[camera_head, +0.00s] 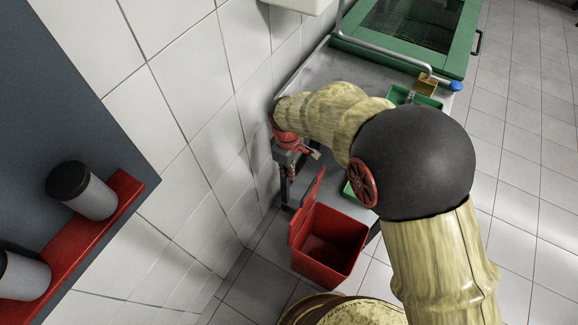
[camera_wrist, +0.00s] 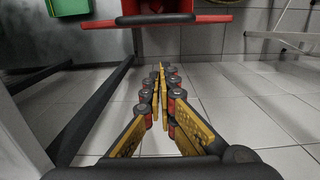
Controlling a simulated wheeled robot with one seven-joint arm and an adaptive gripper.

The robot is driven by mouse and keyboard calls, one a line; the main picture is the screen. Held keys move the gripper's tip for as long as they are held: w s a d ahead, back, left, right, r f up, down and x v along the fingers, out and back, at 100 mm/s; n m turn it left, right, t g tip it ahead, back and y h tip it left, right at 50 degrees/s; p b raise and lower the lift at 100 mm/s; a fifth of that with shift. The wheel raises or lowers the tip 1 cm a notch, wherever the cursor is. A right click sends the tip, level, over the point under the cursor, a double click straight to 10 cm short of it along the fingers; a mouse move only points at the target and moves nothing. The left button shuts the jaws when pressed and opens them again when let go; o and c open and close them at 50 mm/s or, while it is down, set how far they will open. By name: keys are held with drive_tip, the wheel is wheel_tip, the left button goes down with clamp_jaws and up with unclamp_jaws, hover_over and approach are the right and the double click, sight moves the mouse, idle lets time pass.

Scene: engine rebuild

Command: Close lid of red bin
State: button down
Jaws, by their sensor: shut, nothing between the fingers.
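The red bin (camera_head: 330,262) stands on the tiled floor in the head view, open at the top, its inside visible. Its red lid (camera_head: 307,210) stands raised at the bin's left side, tilted up. My gripper (camera_head: 288,202) points down left of the lid, between it and the wall; a gap seems to separate them, but contact is hard to judge. In the wrist view my gripper (camera_wrist: 162,68) has its yellow fingers shut together and empty. A red part of the bin (camera_wrist: 185,19) shows at the top edge, beyond the fingertips.
A grey workbench (camera_head: 318,75) with a green-framed tank (camera_head: 405,45) stands behind my arm. The white tiled wall (camera_head: 200,90) is close on the left. A red shelf (camera_head: 85,235) holding canisters is at far left. Open tiled floor (camera_head: 520,210) lies at right.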

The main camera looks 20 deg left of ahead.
drive_tip(key=d, duration=0.1)
drive_tip(key=d+f+b, duration=0.1)
drive_tip(key=d+f, duration=0.1)
drive_tip(key=d, duration=0.1)
drive_tip(key=shift+s, duration=0.15)
